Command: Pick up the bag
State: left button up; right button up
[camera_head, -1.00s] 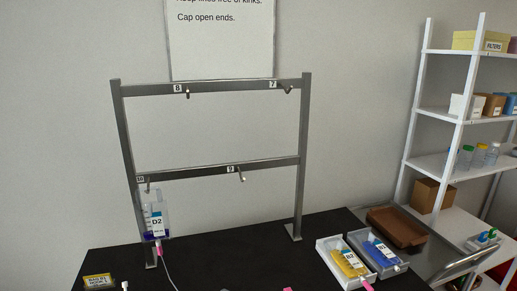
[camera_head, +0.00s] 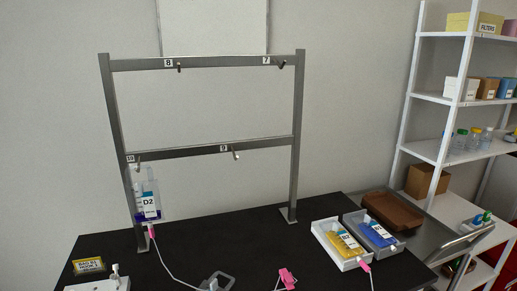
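Three bags are in view. A clear bag labelled D2 (camera_head: 147,203) with blue liquid at its bottom hangs on the left post side of the rack, below the number 10 hook. A yellow bag (camera_head: 345,243) lies in a white tray (camera_head: 357,264) at the right of the black table. A blue bag (camera_head: 378,233) with a white label lies in a grey tray (camera_head: 397,249) beside it. Pink clamps and thin tubing hang from the D2 bag and the yellow bag. Neither of my grippers shows in the view.
The metal rack (camera_head: 298,150) stands on the black table (camera_head: 235,240), its other hooks empty. A pink clamp (camera_head: 287,278) and a grey clear-windowed piece (camera_head: 218,282) lie at the front. The table's middle is mostly clear.

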aim_at(344, 242)
jog(key=l+u, duration=0.5)
jog(key=l, duration=0.4)
jog(key=l+u, duration=0.5)
jog(key=l, duration=0.45)
